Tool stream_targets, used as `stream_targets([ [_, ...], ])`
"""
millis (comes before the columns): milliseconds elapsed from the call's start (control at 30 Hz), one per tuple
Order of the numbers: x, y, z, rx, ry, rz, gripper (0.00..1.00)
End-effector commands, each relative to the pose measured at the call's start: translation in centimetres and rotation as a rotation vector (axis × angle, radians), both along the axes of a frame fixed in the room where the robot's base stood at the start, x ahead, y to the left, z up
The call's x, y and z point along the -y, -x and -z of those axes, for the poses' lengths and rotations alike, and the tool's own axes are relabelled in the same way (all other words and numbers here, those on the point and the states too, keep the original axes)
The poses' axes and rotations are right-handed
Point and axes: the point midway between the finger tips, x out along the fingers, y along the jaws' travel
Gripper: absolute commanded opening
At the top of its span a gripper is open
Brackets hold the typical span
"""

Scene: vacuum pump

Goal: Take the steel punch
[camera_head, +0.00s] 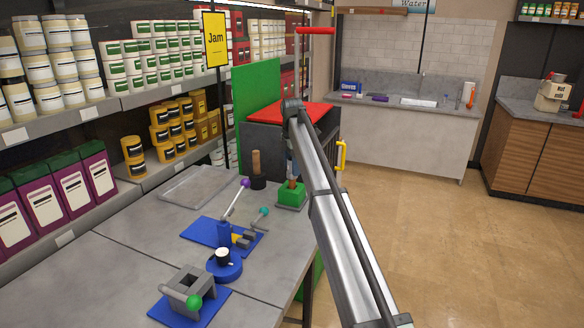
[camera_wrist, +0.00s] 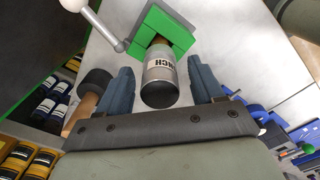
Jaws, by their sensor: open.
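The steel punch (camera_wrist: 160,75) is a silver cylinder with "PUNCH" lettered on its side and a dark round end face. It stands in a green block holder (camera_wrist: 168,28), also seen in the head view (camera_head: 291,195) near the bench's right edge. My gripper (camera_wrist: 161,68) is open, with one blue-grey finger on each side of the punch. I cannot tell whether either finger touches it. In the head view my gripper (camera_head: 291,168) is just above the holder, and the arm partly hides the punch.
A wooden-handled tool with a black head (camera_head: 257,170) stands close left of the holder. A metal tray (camera_head: 198,186) lies further left. A blue base with purple- and teal-knobbed levers (camera_head: 222,236) and a grey vise-like block (camera_head: 187,293) are nearer. A red-topped cabinet (camera_head: 270,135) stands behind.

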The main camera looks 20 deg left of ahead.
Motion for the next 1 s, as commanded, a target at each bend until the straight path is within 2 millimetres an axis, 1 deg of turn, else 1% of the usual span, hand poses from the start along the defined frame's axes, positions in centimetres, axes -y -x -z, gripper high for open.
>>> stream_targets([
  [200, -0.01, -0.01, 0.10, 0.001, -0.001, 0.000, 0.67],
  [900, -0.02, -0.02, 0.08, 0.001, -0.001, 0.000, 0.00],
  [1000, -0.02, -0.02, 0.04, 0.001, -0.001, 0.000, 0.00],
])
